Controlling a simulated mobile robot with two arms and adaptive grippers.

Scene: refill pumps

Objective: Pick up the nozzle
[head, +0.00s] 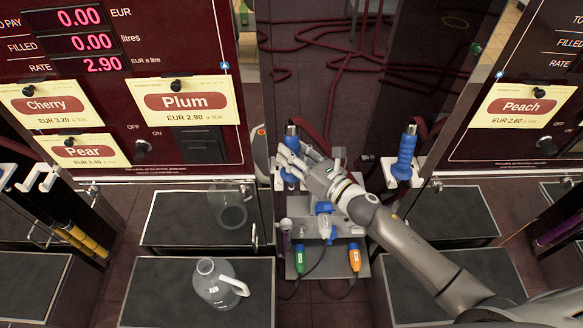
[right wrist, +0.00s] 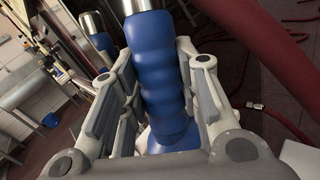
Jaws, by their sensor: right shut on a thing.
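A blue-gripped nozzle (head: 293,142) with a metal tip stands upright in a white holder on the dark panel between the pumps. My right gripper (head: 291,163) is shut on its blue handle. In the right wrist view the ribbed blue handle (right wrist: 158,85) lies between the two fingers of my right gripper (right wrist: 157,105). A second blue nozzle (head: 406,154) stands in another white holder to the right, apart from the gripper. My left gripper is not in view.
Below is a grey platform with a green-ended plug (head: 300,262) and an orange-ended plug (head: 354,260). A clear jug (head: 216,285) stands on a dark-topped box at the lower left. The Plum pump sign (head: 184,101) is on the left. Red hoses run around the nozzles.

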